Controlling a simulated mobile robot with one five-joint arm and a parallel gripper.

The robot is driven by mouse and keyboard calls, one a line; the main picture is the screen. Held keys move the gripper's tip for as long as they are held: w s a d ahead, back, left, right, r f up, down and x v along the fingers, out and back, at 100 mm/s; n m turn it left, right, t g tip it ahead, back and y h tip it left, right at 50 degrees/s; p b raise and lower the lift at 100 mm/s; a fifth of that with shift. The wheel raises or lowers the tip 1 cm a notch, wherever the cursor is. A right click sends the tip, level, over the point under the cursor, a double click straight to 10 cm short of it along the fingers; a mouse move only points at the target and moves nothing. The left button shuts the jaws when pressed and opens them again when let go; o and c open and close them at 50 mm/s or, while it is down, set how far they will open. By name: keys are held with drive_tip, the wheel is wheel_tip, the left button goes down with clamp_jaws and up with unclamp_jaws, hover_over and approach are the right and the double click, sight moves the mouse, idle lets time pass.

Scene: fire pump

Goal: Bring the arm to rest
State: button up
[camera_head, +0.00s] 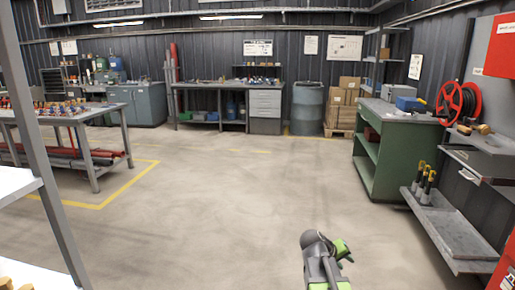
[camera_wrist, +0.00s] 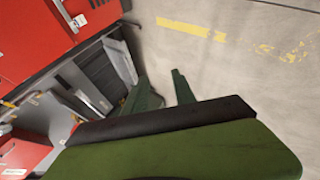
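My arm (camera_head: 325,262) shows at the bottom of the head view, right of centre, as a grey and green piece over bare floor. The fingertips cannot be made out there. In the wrist view my gripper (camera_wrist: 159,78) shows two dark green fingers standing apart with a gap between them. Nothing is seen held between them. The broad green body below hides what lies beneath it.
A green workbench (camera_head: 382,160) and a grey wall tray (camera_head: 450,225) stand to the right. A red hose reel (camera_head: 457,103) hangs above. A table (camera_head: 95,160) stands left inside yellow floor lines. The middle floor (camera_head: 230,190) is clear. Red cabinets (camera_wrist: 30,40) show in the wrist view.

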drive_tip(key=s+a+f+g+y, duration=0.1)
drive_tip(key=s+a+f+y, duration=0.2)
drive_tip(key=a, duration=0.4)
drive_tip(key=s+a+f+g+y, duration=0.1)
drive_tip(key=s+a+f+y, duration=0.1)
drive_tip(key=s+a, duration=0.3)
drive_tip(key=s+a+f+g+y, duration=0.1)
drive_tip(key=s+a+f+y, duration=0.15)
drive_tip(key=a, duration=0.55)
wheel_tip(320, 180, up, 22)
drive_tip(key=p, duration=2.1)
drive_tip(key=shift+s+a+r+g+y+p, duration=0.15)
drive_tip(key=shift+s+a+g+y+p, duration=0.2)
drive_tip(key=shift+s+a+p, duration=0.1)
